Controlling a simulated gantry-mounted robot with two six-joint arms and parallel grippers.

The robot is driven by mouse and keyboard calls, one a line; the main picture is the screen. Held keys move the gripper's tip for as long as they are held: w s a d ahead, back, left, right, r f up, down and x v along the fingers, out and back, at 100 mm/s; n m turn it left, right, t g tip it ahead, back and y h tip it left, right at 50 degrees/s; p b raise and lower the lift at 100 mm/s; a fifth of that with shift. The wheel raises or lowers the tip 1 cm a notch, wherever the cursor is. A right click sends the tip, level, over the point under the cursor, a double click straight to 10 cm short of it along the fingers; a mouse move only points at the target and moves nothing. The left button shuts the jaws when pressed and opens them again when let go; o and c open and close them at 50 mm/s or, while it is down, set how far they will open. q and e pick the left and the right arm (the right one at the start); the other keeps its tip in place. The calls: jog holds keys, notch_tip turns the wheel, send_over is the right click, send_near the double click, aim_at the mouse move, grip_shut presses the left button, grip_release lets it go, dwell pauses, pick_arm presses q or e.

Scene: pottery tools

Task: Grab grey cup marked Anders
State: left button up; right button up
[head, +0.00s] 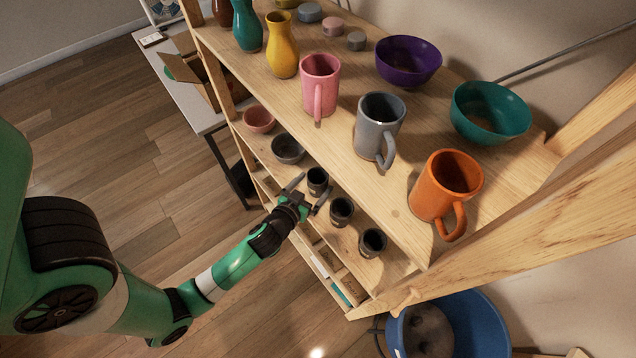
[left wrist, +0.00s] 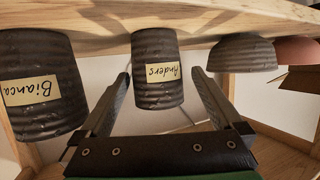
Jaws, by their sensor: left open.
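The dark grey ribbed cup with a pale label reading "Anders" (left wrist: 158,52) is in the middle of the left wrist view, which appears upside down. In the head view it is the cup (head: 317,178) nearest the grey bowl on the lower shelf. My left gripper (head: 314,186) is open with its fingers pointing at this cup. In the left wrist view the fingers (left wrist: 162,75) are spread to either side of the cup; I cannot tell whether they touch it. My right gripper is not in view.
A matching cup labelled "Bianca" (left wrist: 36,85) stands beside it, with another dark cup (head: 373,242) beyond. A grey bowl (head: 288,148) and a pink bowl (head: 259,119) are on the other side. The upper shelf (head: 395,215) overhangs, holding mugs, bowls and vases.

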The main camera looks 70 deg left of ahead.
aim_at(322, 171)
pick_arm(q)
jog(key=b+x, duration=0.1)
jog(key=x, duration=0.4)
jog(key=shift+w+f, duration=0.15)
jog(key=shift+w, duration=0.15)
jog(key=c, duration=1.5)
jog(key=shift+d, duration=0.1)
jog(key=shift+r+p, duration=0.3)
jog(key=shift+r, duration=0.15)
notch_tip(322, 171, up, 3)
jog(key=shift+f+p, duration=0.25)
jog(key=shift+p, duration=0.45)
jog(key=d+r+p, duration=0.3)
jog(key=d, duration=0.1)
jog(key=s+d+r+p, duration=0.1)
jog(key=d+r+p, duration=0.2)
jog(key=d+p, duration=0.1)
jog(key=s+d+r+p, duration=0.1)
jog(key=d+r+p, duration=0.2)
jog(key=d+p, duration=0.1)
jog(key=shift+s+d+r, duration=0.15)
jog(key=shift+d+r, duration=0.25)
jog(key=shift+d, duration=0.5)
